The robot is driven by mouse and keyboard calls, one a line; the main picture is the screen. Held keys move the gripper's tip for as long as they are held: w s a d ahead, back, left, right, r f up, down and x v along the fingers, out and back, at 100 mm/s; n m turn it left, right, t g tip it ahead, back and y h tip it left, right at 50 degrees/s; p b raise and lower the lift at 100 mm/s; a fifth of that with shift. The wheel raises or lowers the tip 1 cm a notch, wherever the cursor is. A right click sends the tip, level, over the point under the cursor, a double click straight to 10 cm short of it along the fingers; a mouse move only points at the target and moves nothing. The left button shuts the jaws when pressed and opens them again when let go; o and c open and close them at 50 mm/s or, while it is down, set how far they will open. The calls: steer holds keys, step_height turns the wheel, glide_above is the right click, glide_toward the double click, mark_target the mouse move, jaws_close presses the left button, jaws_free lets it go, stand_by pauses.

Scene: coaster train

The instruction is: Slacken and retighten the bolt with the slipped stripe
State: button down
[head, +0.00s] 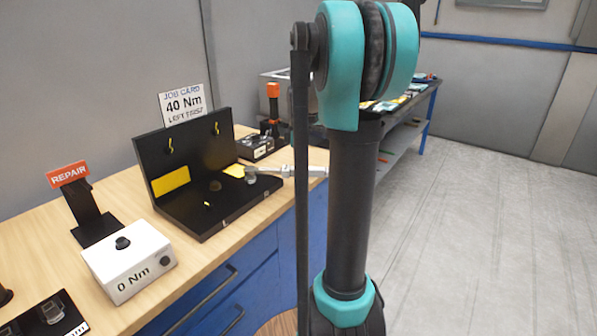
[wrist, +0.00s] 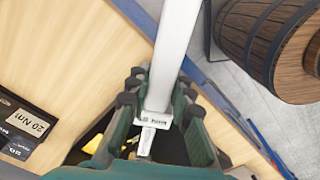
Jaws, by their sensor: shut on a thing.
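A black L-shaped fixture (head: 190,155) stands on the bench with yellow marks on its upright wall and base. My gripper (wrist: 158,108) is shut on the wrench's handle in the wrist view; my arm hides the gripper in the head view. A job card (head: 184,103) behind the fixture reads 40 Nm. No slipped stripe can be made out clearly.
A white box (head: 128,262) reading 0 Nm and a REPAIR sign (head: 69,176) stand left of the fixture. A black device (head: 256,148) stands behind it. A 20 Nm display (wrist: 28,122) and a wooden barrel (wrist: 262,38) show in the wrist view. The floor at right is clear.

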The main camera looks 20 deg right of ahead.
steer(key=shift+f, duration=0.25)
steer(key=shift+w+d+n, duration=0.15)
steer(key=shift+w+n, duration=0.15)
steer(key=shift+w, duration=0.15)
stand_by(0.5)
steer(key=shift+s, duration=0.1)
steer(key=shift+s, duration=0.3)
steer(key=shift+r, duration=0.15)
